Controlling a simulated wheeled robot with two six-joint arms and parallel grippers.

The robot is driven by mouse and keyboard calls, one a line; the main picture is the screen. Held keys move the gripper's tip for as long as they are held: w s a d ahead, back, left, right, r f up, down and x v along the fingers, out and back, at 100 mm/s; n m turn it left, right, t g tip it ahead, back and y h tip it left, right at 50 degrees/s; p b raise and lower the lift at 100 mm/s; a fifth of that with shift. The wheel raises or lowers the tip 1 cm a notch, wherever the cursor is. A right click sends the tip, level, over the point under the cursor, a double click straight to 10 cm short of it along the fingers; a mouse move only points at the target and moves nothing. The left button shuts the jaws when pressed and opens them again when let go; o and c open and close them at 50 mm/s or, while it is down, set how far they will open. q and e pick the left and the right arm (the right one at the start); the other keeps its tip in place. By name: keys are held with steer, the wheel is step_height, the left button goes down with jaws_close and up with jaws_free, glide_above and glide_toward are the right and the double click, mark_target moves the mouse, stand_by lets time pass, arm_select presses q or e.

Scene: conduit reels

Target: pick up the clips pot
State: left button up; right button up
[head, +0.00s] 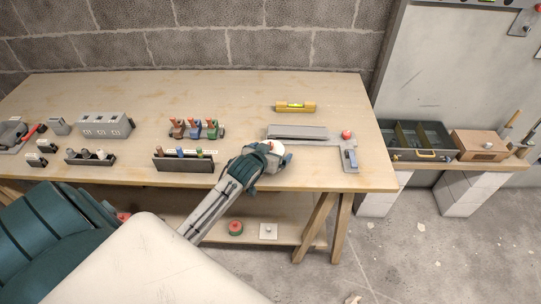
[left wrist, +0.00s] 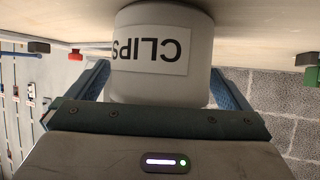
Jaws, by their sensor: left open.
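The clips pot (left wrist: 165,90) is a white round pot with a "CLIPS" label that reads upside down in the left wrist view. In the head view only its pale top (head: 279,148) shows, beyond my left gripper (head: 266,159) near the front of the workbench. In the left wrist view my left gripper (left wrist: 158,72) is open, with one blue finger on each side of the pot. I cannot tell whether either finger touches it. The gripper hides much of the pot in the head view. My right gripper is not in view.
The wooden workbench (head: 230,95) also holds a grey metal fixture (head: 298,132) with a red knob (head: 346,134), a yellow level (head: 295,107) and a dark rack (head: 183,165). A dark toolbox (head: 420,141) stands at the right. The back middle of the bench is clear.

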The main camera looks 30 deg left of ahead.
arm_select(q)
steer(key=c, duration=1)
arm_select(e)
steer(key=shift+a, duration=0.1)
arm_select(q)
steer(key=shift+r, duration=0.45)
steer(key=shift+s+a+r+b, duration=0.15)
steer(key=shift+s+r+b, duration=0.15)
steer(key=shift+r, duration=0.35)
steer(key=shift+s+a+r+b, duration=0.1)
steer(key=shift+s+r+b, duration=0.1)
steer(key=shift+r+b, duration=0.3)
steer(key=s+a+r, duration=0.1)
steer(key=s+a, duration=0.1)
steer(key=s, duration=0.5)
steer(key=s+a, duration=0.3)
steer(key=s, duration=0.4)
steer(key=shift+r+b, duration=0.4)
steer(key=shift+b, duration=0.05)
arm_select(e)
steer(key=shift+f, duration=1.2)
